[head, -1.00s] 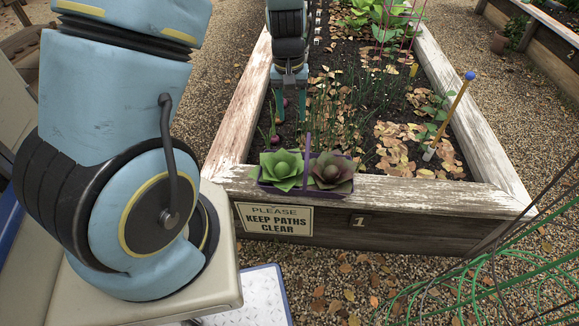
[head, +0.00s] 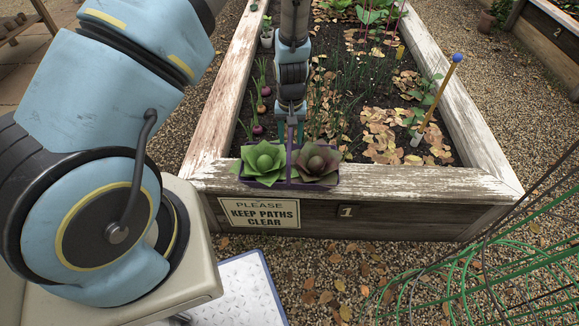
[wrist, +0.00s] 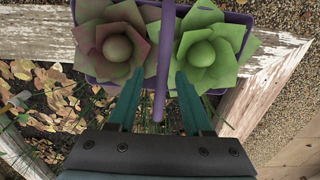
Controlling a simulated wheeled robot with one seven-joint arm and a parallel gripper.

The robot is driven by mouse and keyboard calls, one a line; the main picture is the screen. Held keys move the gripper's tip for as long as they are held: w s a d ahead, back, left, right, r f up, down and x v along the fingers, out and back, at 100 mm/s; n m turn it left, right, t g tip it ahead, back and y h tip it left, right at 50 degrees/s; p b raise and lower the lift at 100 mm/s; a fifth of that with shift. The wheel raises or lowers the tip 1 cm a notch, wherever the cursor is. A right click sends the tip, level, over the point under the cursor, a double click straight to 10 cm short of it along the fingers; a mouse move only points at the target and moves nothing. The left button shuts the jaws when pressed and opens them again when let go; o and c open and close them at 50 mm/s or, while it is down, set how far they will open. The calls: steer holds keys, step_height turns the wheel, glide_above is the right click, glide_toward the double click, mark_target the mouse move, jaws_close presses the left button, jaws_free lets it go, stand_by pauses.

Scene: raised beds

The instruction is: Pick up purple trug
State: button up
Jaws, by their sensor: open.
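The purple trug (head: 290,182) sits on the near wooden edge of the raised bed. It holds a green leafy plant (head: 263,163) on the left and a reddish-green one (head: 315,164) on the right, with an upright handle between them. In the wrist view the trug's purple handle (wrist: 160,75) runs between the two teal fingers of my gripper (wrist: 160,85). My gripper (head: 291,136) is open, just behind and above the trug in the head view, with a finger on each side of the handle. Whether a finger touches it I cannot tell.
The bed's wooden rim (head: 420,182) bears a sign (head: 259,212) on its front. Onions (head: 258,129) grow at left in the bed, and a blue-topped stake (head: 437,98) stands at right. Green wire hoops (head: 480,265) fill the lower right. The gravel path (head: 330,275) lies in front.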

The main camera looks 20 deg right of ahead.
steer(key=shift+a+f, duration=0.1)
steer(key=shift+f, duration=1.9)
steer(key=shift+c, duration=0.2)
jaws_close()
steer(key=shift+w, duration=0.1)
